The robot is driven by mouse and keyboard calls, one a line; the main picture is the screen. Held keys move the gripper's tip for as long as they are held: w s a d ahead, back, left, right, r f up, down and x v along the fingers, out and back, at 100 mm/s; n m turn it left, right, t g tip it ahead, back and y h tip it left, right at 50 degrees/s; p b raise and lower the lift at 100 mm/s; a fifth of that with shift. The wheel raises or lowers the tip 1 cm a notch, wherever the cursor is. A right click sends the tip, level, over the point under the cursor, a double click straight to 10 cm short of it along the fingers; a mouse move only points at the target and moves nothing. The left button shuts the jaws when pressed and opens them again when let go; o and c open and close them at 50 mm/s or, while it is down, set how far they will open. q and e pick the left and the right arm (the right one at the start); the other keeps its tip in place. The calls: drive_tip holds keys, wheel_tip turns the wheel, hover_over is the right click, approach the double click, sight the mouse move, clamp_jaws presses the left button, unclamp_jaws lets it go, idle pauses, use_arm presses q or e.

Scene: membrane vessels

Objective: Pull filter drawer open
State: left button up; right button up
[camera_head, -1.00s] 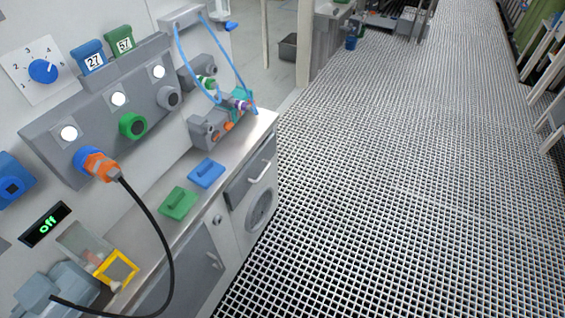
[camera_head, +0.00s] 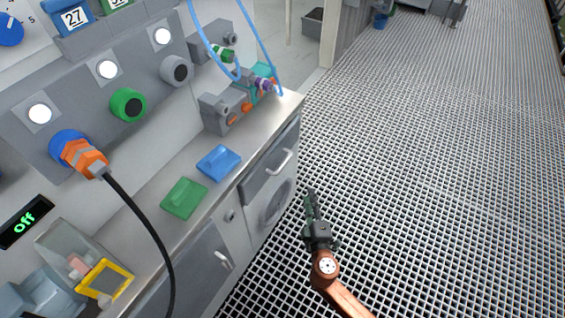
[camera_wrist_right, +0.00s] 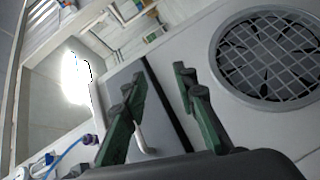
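The filter drawer is the grey front (camera_head: 262,184) with a white curved handle (camera_head: 281,163), set under the counter above a round fan grille (camera_head: 277,203). It looks shut. My right gripper (camera_head: 311,196) hangs over the grid floor, to the right of and apart from the handle in the head view. In the right wrist view my right gripper (camera_wrist_right: 157,80) has two green fingers spread apart, with nothing held. The grey drawer front (camera_wrist_right: 160,112) shows between and behind them, and part of its handle (camera_wrist_right: 143,140) shows between the fingers. My left gripper is out of view.
The counter carries a green block (camera_head: 184,198) and a blue block (camera_head: 218,162). A black cable (camera_head: 150,222) hangs from an orange plug (camera_head: 84,157). A cabinet door handle (camera_head: 222,259) is left of the fan. The grid floor to the right is clear.

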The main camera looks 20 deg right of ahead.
sight(285, 162)
drive_tip(key=w+a+r+n+t+y, duration=0.1)
drive_tip(key=w+a+r+n+t, duration=0.25)
drive_tip(key=a+r, duration=0.4)
drive_tip(key=shift+y, duration=0.4)
drive_tip(key=w, duration=0.2)
drive_tip(key=w+d+r+b, duration=0.1)
drive_tip(key=w, duration=0.1)
drive_tip(key=w+d+r+b, duration=0.1)
drive_tip(key=w, duration=0.1)
drive_tip(key=shift+w+d+r, duration=0.1)
drive_tip(key=shift+w+d, duration=0.1)
drive_tip(key=shift+w, duration=0.2)
drive_tip(key=shift+w+d+r, duration=0.1)
drive_tip(key=shift+w, duration=0.4)
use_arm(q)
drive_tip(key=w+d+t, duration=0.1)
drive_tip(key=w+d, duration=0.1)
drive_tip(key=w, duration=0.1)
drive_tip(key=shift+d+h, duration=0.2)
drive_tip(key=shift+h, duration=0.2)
use_arm(e)
clamp_jaws()
